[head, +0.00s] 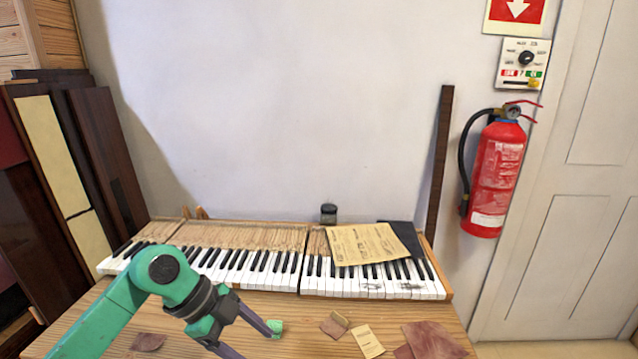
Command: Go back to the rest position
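My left gripper (256,343) is in the head view at the bottom, left of centre, over the front part of the wooden table (300,318). Its two dark fingers are spread apart with nothing visible between them. A small mint-green piece (275,327) shows at the tip of the upper finger; I cannot tell whether it is part of the finger or a separate thing. The lower finger runs to the bottom edge of the picture. The piano keys (375,288) lie behind the gripper, partly hidden by my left arm. My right gripper is not in view.
A paper sheet (362,243) lies over the keyboard. A small dark jar (328,213) stands behind it. Paper and reddish scraps (430,340) lie at the table's front right. Dark boards (105,150) lean at the left; a fire extinguisher (497,170) hangs at the right.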

